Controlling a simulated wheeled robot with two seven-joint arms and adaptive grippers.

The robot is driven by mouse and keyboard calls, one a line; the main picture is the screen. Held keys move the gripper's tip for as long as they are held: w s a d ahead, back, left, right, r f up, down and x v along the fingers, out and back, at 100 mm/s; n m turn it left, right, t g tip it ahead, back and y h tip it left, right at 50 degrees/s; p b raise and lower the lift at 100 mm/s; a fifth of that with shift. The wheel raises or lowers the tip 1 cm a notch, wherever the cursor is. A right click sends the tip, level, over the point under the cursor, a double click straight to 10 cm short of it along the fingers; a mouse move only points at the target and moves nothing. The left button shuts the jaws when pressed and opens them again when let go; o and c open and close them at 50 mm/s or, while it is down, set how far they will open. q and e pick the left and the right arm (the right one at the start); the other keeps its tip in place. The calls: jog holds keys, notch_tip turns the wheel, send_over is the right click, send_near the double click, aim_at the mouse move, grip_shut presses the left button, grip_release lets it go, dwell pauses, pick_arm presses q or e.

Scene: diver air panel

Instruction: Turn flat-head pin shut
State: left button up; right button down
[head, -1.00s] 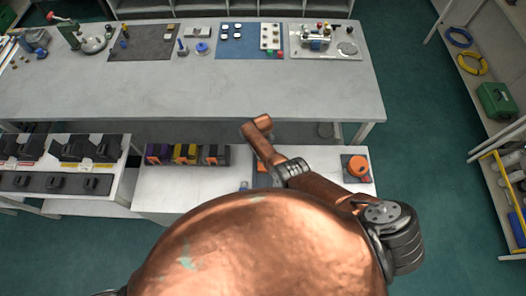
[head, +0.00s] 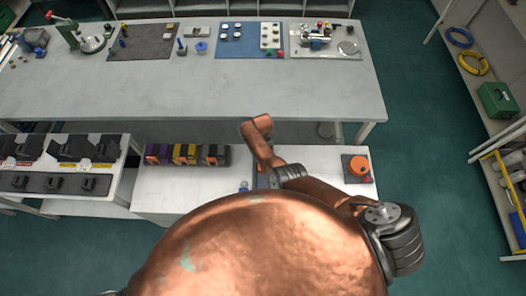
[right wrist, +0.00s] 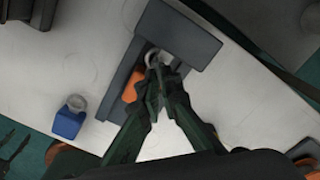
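In the right wrist view, my right gripper (right wrist: 163,76) has its two dark fingers nearly together at a grey fixture (right wrist: 190,38) on the white bench. A small pale round end (right wrist: 153,58) shows just beyond the fingertips. A thin piece, apparently the flat-head pin, seems to be between the tips, mostly hidden by them. An orange part (right wrist: 131,86) sits beside the fingers on the fixture. In the head view, my copper right arm reaches over the low bench and hides the right gripper. My left gripper is not in view.
A blue block with a round pale top (right wrist: 70,118) stands left of the fixture. On the low white bench (head: 185,190) are several coloured units (head: 184,155) and an orange round knob (head: 358,166). The long grey table (head: 200,95) behind has a clear front half.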

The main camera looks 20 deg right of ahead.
jog(key=c, duration=2.6)
grip_release()
jog(key=shift+w+d+r, duration=0.1)
jog(key=shift+w+r, duration=0.2)
jog(key=shift+w, duration=0.1)
jog(key=shift+o, duration=0.6)
jog(key=o, duration=0.3)
jog(key=shift+s+f, duration=0.2)
jog(key=shift+s, duration=0.1)
jog(key=shift+r, duration=0.1)
jog(key=shift+r, duration=3.65)
